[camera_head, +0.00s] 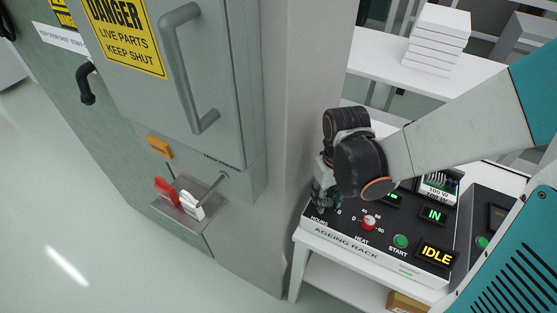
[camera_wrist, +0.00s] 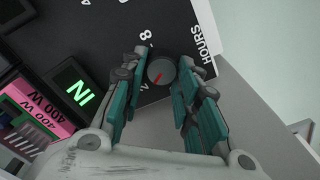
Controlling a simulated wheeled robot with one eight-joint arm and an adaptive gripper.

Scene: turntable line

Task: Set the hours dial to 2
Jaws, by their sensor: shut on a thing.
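The hours dial (camera_wrist: 161,72) is a small round grey knob with a red pointer mark, seen in the wrist view. The red mark lies slanted, towards the lower left of that picture. An 8 and another partly hidden digit are printed beside the dial; I cannot tell for certain which number the mark meets. My gripper (camera_wrist: 160,74) has its two teal fingers on either side of the dial and is shut on it. In the head view my gripper (camera_head: 322,198) is over the left end of the ageing rack panel (camera_head: 375,254) and hides the dial.
The heat dial (camera_head: 369,222) is red and white, close right of my gripper. The green start button (camera_head: 401,241), an IDLE display (camera_head: 436,256) and an IN display (camera_head: 433,215) follow. A grey cabinet (camera_head: 235,100) stands close on the left.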

